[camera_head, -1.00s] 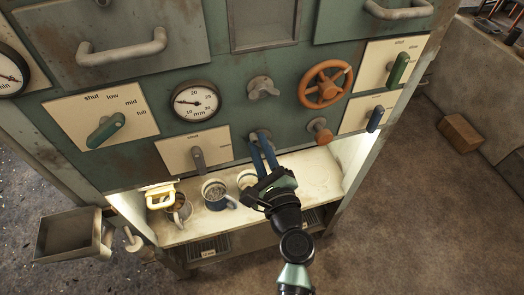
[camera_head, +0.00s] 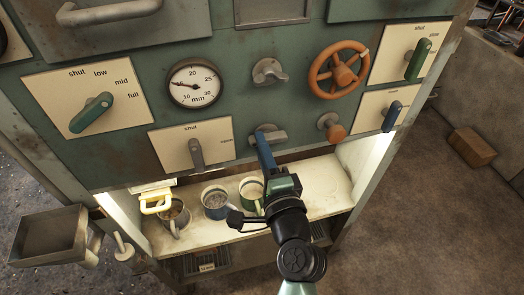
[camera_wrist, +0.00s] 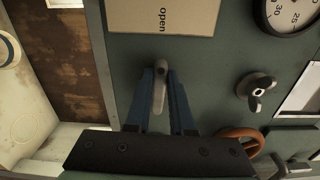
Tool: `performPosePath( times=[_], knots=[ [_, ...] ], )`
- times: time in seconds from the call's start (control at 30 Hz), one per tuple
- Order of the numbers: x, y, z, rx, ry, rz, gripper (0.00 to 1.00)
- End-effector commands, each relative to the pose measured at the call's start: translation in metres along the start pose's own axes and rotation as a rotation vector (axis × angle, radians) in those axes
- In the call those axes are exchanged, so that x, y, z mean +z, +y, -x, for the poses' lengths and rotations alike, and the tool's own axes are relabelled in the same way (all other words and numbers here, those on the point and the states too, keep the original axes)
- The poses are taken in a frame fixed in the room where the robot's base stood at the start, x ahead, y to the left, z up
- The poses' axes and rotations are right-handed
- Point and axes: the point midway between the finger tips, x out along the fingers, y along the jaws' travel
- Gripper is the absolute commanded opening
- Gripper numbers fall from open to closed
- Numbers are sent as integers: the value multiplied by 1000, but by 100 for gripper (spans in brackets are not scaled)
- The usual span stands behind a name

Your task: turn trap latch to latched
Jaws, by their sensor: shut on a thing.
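A grey metal latch (camera_head: 270,137) with a short lever sits low on the green panel, below the wing-shaped knob. I take it for the trap latch; no label shows on it. The fingers hide part of the latch in the head view.
The wing-shaped knob (camera_head: 269,72) is above, and the orange handwheel (camera_head: 338,70) is up right. An orange knob (camera_head: 331,127) is close on the right. A grey lever (camera_head: 196,154) on a shut/open plate is left. Mugs, including a blue one (camera_head: 215,202), stand on the shelf below.

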Motion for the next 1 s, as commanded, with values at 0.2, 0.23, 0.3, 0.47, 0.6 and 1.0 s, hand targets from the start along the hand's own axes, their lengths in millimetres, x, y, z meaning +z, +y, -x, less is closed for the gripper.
performPosePath(
  times=[0.2, 0.23, 0.3, 0.47, 0.6, 1.0],
  knots=[
    [-1, 3, 0, 2, 1, 54, 0],
    [0, 3, 0, 3, 0, 57, 0],
    [0, 3, 0, 3, 0, 63, 0],
    [0, 2, 0, 3, 0, 68, 0],
    [0, 2, 0, 3, 0, 68, 0],
    [0, 2, 0, 2, 0, 66, 51]
  ],
)
